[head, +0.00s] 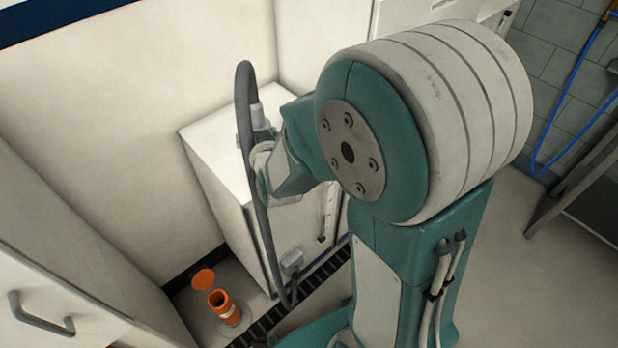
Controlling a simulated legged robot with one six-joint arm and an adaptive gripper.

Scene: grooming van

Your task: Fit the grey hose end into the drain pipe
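The grey hose (267,235) leaves a grey connector low on the white box, dips near the floor, rises past my gripper and bends over in a tight arch. Its lighter grey hose end (257,117) points down into my gripper (262,158). My gripper appears shut on it, holding it in the air beside the box top; the fingertips are partly hidden by the hose and my wrist. The orange drain pipe (222,301) stands upright from the floor at lower left, its mouth open and empty. My gripper is well above it and to the right.
An orange round cap (204,279) is tilted beside the pipe mouth. The white box (225,150) stands behind my gripper. A dark floor grate (262,327) runs right of the pipe. A white cabinet with a grey handle (42,315) is at left. My arm hides much of the centre.

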